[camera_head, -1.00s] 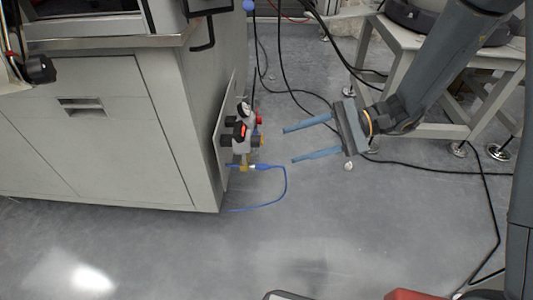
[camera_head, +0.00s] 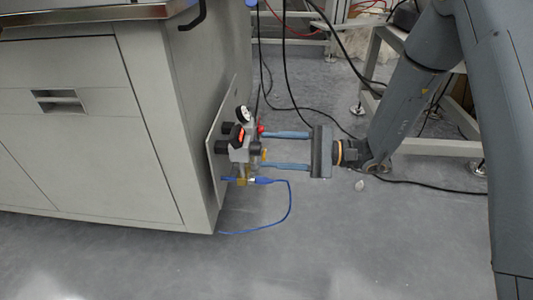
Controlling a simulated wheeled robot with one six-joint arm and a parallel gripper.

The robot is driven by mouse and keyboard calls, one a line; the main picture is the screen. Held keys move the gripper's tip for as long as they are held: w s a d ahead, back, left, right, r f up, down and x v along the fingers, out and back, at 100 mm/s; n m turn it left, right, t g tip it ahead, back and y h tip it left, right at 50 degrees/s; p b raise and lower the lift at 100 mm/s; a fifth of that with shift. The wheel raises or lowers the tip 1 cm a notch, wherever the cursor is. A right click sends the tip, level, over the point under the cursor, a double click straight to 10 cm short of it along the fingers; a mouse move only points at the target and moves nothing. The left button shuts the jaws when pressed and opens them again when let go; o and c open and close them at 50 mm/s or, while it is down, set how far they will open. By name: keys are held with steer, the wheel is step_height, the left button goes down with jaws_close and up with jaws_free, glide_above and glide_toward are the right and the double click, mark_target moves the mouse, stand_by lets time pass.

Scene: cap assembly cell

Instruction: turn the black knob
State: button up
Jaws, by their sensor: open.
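A valve unit (camera_head: 240,154) with a round gauge on top is mounted on the side panel of the grey cabinet. It carries several black parts; one black knob (camera_head: 255,149) is on its right side, facing my gripper. My gripper (camera_head: 264,150) is open and lies level, pointing left at the unit. Its upper blue finger ends near the red part, above the knob's height. The lower finger ends below the knob's height. The knob appears just at or between the fingertips; I cannot tell whether they touch it.
A blue hose (camera_head: 289,205) loops from the bottom of the unit to the floor. The grey cabinet (camera_head: 130,165) fills the left. Black cables (camera_head: 285,70) hang and run over the floor behind. A metal stand (camera_head: 440,147) is at the right. The floor below is clear.

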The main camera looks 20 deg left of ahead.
steer(key=shift+b+x, duration=0.3)
steer(key=shift+x, duration=0.7)
steer(key=shift+c, duration=0.2)
steer(key=c, duration=1)
steer(key=shift+r+p, duration=0.1)
steer(key=shift+p, duration=0.5)
